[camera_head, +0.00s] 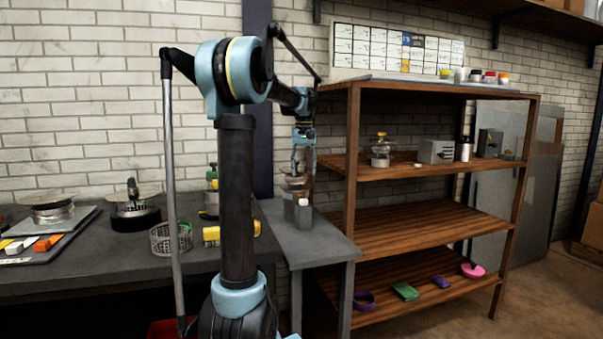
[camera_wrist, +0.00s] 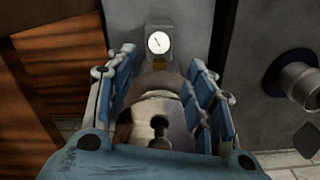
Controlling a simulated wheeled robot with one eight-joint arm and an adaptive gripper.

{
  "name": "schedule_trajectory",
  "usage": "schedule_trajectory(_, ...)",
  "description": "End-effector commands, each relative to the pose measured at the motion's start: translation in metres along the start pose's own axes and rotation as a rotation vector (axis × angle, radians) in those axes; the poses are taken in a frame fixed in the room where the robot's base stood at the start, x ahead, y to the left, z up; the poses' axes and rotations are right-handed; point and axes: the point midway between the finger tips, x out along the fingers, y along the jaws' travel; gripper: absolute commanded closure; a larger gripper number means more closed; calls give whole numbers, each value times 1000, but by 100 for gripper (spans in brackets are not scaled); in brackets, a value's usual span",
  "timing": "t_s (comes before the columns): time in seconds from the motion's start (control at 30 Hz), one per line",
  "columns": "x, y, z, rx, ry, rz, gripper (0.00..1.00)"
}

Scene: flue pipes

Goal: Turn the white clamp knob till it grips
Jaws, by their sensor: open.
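My gripper (camera_head: 304,150) points down over a small fixture (camera_head: 295,183) at the back of the narrow grey side table. In the wrist view, my gripper (camera_wrist: 160,100) is open, with a blue-padded finger on each side of a pale, rounded metal part (camera_wrist: 155,108). A dark keyhole-shaped area marks this part's near side. I cannot tell whether the fingers touch it.
The side table (camera_head: 310,240) stands against a wooden shelf unit (camera_head: 420,175) on the right. The workbench (camera_head: 120,270) on the left holds a wire basket (camera_head: 170,239), a yellow item (camera_head: 212,235) and a tray (camera_head: 55,240). In the wrist view, a round metal pipe end (camera_wrist: 298,82) is at right.

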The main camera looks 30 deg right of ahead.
Motion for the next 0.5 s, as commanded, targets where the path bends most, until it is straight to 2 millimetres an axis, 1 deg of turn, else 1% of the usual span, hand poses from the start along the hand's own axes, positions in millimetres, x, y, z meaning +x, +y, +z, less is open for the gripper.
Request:
schedule_trajectory(0.17, -5, 0, 0, -40, 0, 0, 51)
schedule_trajectory(0.27, -18, 1, 0, -142, 0, 0, 51)
schedule_trajectory(0.4, -38, 2, 0, -321, 1, 0, 51)
schedule_trajectory(0.5, -50, 2, 1, -421, 1, 1, 51)
